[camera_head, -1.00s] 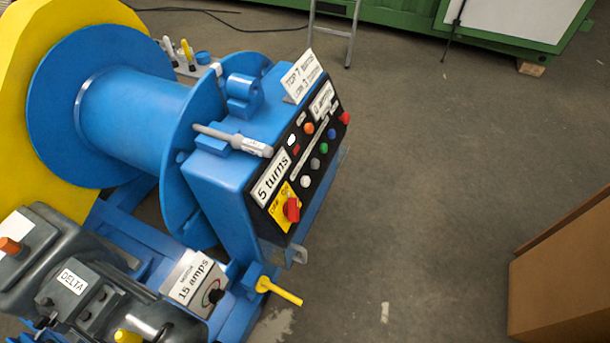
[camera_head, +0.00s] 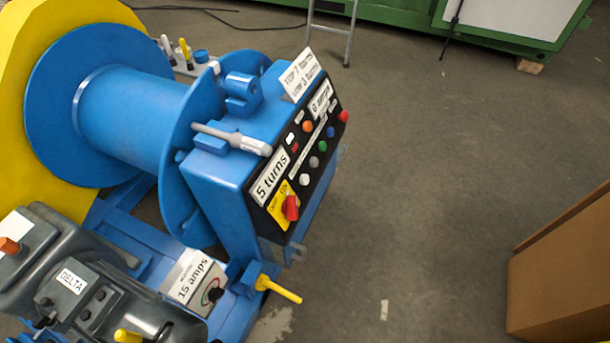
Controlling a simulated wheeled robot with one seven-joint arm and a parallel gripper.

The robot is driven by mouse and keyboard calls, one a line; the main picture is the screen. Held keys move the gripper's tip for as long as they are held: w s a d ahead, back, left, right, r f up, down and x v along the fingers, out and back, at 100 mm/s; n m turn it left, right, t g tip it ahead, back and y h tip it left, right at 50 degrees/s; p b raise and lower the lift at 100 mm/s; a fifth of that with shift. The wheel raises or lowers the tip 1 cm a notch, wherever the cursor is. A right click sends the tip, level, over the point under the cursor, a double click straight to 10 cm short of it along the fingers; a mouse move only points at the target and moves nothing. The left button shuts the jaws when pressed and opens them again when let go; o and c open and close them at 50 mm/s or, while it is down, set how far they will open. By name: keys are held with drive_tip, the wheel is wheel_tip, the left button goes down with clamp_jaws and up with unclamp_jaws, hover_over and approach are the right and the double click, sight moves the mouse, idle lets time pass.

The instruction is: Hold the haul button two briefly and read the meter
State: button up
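The blue winch's black control panel (camera_head: 279,198) faces right. It has a red button (camera_head: 343,116), a blue button (camera_head: 330,132), a green button (camera_head: 322,146), a grey button (camera_head: 314,161) and a white button (camera_head: 304,179) along its right side. An orange button (camera_head: 308,127) is near the top. Button lettering is too small to tell which is haul button two. A motor meter (camera_head: 212,293) with a dial is marked "15 amps". My gripper is not in view.
A red rotary switch (camera_head: 291,207) sits on a yellow plate. A yellow lever (camera_head: 280,290) sticks out below. A brown box (camera_head: 560,275) stands at right; the grey floor between is clear.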

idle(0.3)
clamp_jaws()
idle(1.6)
